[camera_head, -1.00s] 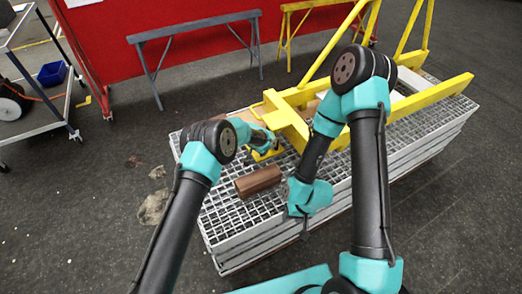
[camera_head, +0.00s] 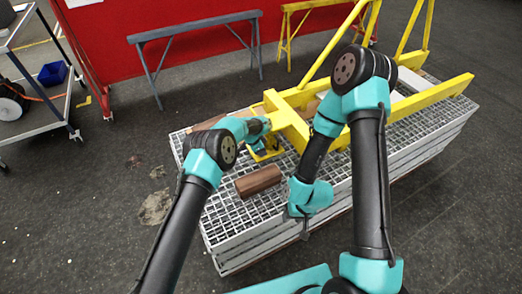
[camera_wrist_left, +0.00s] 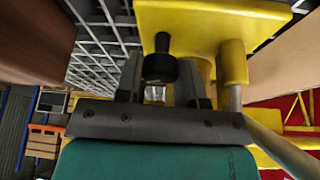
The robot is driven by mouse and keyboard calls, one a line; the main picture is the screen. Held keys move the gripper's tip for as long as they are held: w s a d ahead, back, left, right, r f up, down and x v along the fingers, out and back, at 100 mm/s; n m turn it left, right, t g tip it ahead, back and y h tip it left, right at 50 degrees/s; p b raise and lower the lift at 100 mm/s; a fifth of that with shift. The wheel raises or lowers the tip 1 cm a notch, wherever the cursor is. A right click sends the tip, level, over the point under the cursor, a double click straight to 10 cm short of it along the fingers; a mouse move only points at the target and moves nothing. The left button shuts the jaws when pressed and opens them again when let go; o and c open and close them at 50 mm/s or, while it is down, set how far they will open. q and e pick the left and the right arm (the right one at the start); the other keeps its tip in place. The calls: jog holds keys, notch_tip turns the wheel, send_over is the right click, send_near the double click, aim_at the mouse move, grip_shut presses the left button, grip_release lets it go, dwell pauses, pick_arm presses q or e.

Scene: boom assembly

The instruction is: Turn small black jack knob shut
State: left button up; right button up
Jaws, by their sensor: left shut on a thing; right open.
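The small black jack knob (camera_wrist_left: 160,68) sits on the yellow jack part (camera_wrist_left: 205,25) in the left wrist view. My left gripper (camera_wrist_left: 163,92) is shut on the knob, with one dark finger on either side of it. In the head view my left gripper is at the near left end of the yellow frame (camera_head: 290,120), where my own wrist mostly hides the knob. My right gripper (camera_head: 298,222) is low over the front edge of the grating, open and empty, though its fingers are small there.
A stack of grey metal grating (camera_head: 225,222) carries the yellow frame. A brown wooden block (camera_head: 258,181) lies on it in front of my left gripper. A grey trestle (camera_head: 195,30) stands behind, and a cart (camera_head: 40,110) stands at the left.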

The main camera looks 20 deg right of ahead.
pick_arm(q)
jog(key=shift+m+g, duration=0.5)
jog(key=shift+m, duration=0.8)
jog(key=o, duration=0.9)
jog(key=v, duration=1.7)
jog(key=shift+r, duration=0.25)
